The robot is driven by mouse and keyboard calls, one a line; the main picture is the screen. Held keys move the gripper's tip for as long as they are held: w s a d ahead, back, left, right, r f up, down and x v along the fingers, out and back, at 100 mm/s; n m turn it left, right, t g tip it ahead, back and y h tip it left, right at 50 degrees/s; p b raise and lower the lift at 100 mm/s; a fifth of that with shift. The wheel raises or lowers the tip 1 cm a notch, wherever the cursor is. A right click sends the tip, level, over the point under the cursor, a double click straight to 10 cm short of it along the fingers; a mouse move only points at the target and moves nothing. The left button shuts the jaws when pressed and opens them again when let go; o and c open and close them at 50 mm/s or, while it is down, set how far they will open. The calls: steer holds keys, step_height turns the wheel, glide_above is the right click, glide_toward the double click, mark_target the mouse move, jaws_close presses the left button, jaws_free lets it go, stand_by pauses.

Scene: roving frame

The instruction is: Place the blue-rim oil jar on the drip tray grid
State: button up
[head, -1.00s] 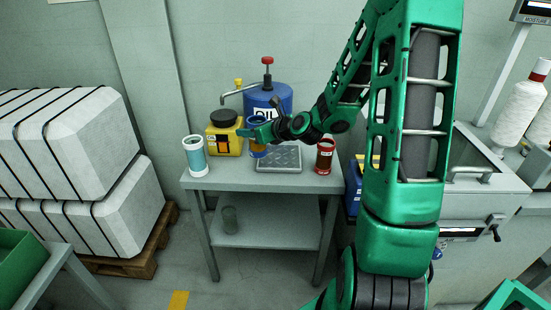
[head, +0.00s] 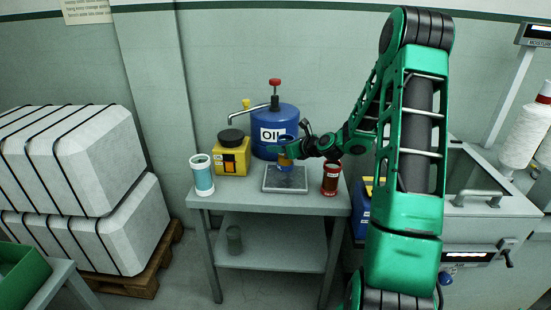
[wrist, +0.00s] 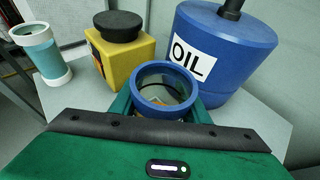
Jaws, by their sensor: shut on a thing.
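The blue-rim oil jar (head: 285,160) has amber contents and a blue rim. It is upright in my gripper (head: 283,153), which is shut on it. In the head view the jar is over the drip tray grid (head: 272,184), a grey tray on the table. I cannot tell whether its base touches the grid. In the wrist view the jar's round blue rim (wrist: 164,68) shows between my fingers; the drip tray is hidden there.
A teal jar with a white rim (head: 202,176) stands left and a red jar (head: 331,179) right of the tray. Behind are a yellow container with a black lid (head: 233,160) and a blue OIL drum (head: 275,117) with a pump. The grey table's front edge (head: 265,208) is clear.

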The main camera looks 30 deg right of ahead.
steer(key=shift+d+f, duration=0.1)
steer(key=shift+f, duration=1.9)
steer(key=shift+f, duration=0.15)
steer(key=o, duration=1.2)
